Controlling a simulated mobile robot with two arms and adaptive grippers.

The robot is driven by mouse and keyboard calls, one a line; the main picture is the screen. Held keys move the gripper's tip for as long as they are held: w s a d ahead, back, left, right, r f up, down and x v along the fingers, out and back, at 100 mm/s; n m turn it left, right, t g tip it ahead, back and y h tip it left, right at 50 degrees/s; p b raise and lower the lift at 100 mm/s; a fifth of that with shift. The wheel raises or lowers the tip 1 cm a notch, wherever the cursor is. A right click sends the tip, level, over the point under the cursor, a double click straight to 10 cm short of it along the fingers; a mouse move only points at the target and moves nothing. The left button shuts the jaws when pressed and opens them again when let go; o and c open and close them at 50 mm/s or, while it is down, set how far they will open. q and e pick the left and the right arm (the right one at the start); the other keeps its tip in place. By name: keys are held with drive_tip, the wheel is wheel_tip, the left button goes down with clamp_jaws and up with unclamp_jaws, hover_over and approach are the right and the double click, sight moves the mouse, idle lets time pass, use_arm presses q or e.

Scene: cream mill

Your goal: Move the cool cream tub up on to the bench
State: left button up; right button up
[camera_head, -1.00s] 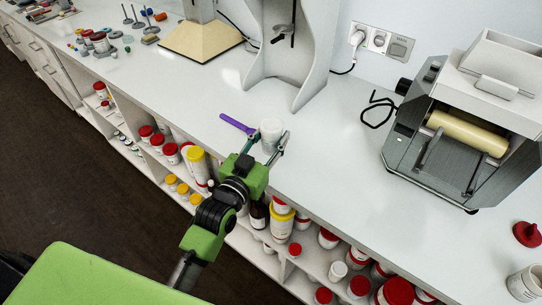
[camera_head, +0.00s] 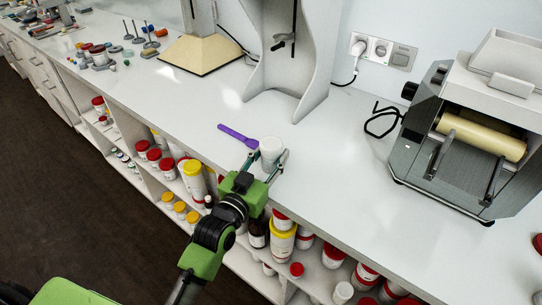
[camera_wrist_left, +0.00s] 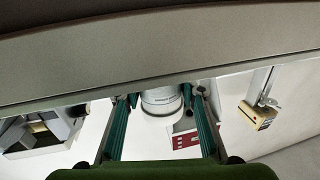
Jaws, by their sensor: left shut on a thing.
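The cream tub (camera_head: 271,149) is a small white cylinder at the front edge of the white bench (camera_head: 330,165), in the middle of the head view. My left gripper (camera_head: 268,162) is shut on it, one finger on each side. The tub appears upright; whether its base touches the bench top cannot be told. In the left wrist view the tub (camera_wrist_left: 160,99) shows between the teal fingers of the left gripper (camera_wrist_left: 160,105), partly cut off by a grey band above it. My right gripper is out of view.
A purple spatula (camera_head: 236,135) lies just left of the tub. A roller mill (camera_head: 455,150) stands on the right and a grey stand (camera_head: 290,75) behind. Shelves under the bench hold several jars (camera_head: 283,235). The bench between tub and mill is clear.

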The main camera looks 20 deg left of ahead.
use_arm(q)
drive_tip(key=o, duration=1.1)
drive_tip(key=shift+f, duration=0.15)
drive_tip(key=shift+o, duration=0.2)
drive_tip(key=shift+r, duration=0.2)
drive_tip(key=s+a+b, duration=0.1)
drive_tip(key=s, duration=1)
drive_tip(key=shift+s+a, duration=0.4)
